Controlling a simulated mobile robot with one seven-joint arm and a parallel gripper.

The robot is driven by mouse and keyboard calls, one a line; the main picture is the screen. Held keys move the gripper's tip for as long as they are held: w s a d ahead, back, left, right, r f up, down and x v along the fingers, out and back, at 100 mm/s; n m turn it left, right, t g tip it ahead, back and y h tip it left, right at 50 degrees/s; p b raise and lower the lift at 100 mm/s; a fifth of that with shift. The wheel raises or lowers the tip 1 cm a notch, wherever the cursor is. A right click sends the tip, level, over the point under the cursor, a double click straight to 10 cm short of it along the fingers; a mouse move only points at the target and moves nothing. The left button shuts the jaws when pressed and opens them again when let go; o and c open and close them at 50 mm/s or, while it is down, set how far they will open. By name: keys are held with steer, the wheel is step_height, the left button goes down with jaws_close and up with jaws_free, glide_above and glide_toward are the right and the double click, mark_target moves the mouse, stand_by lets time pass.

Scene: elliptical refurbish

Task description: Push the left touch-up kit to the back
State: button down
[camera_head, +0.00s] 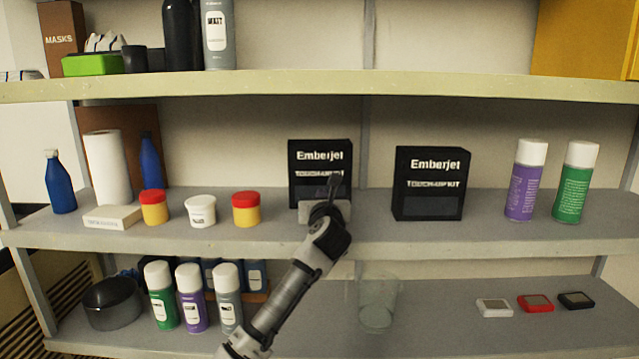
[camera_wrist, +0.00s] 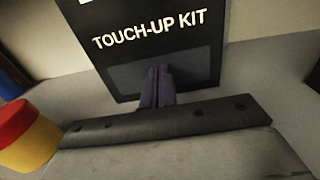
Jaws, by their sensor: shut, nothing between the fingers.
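The left touch-up kit (camera_head: 320,160) is a black box with white lettering, standing upright on the middle shelf. It looks set farther back than the right touch-up kit (camera_head: 432,182), a matching black box. My gripper (camera_head: 333,187) is shut and empty in front of the left kit's lower face. In the wrist view the closed fingers (camera_wrist: 157,84) overlap the lower front of the left kit (camera_wrist: 150,45); they look at or very close to it, but contact cannot be confirmed. My gripper and wrist hide part of the kit's lower front.
A red-lidded yellow jar (camera_head: 246,210) stands left of my gripper, beside a white jar (camera_head: 201,212). Purple (camera_head: 525,182) and green (camera_head: 574,184) spray cans stand at the right. The upper shelf (camera_head: 320,87) runs above the kits. A clear container (camera_head: 378,300) is below.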

steer(key=shift+w, duration=0.4)
steer(key=shift+w+p, duration=0.3)
steer(key=shift+w, duration=0.05)
steer(key=shift+w+a+p, duration=0.15)
steer(key=shift+w+p, duration=0.4)
steer(key=shift+w, duration=0.85)
steer(key=shift+w, duration=0.2)
steer(key=shift+s+d, duration=0.2)
steer(key=shift+s, duration=2.3)
steer(key=shift+s+d, duration=0.15)
steer(key=shift+s, duration=2.35)
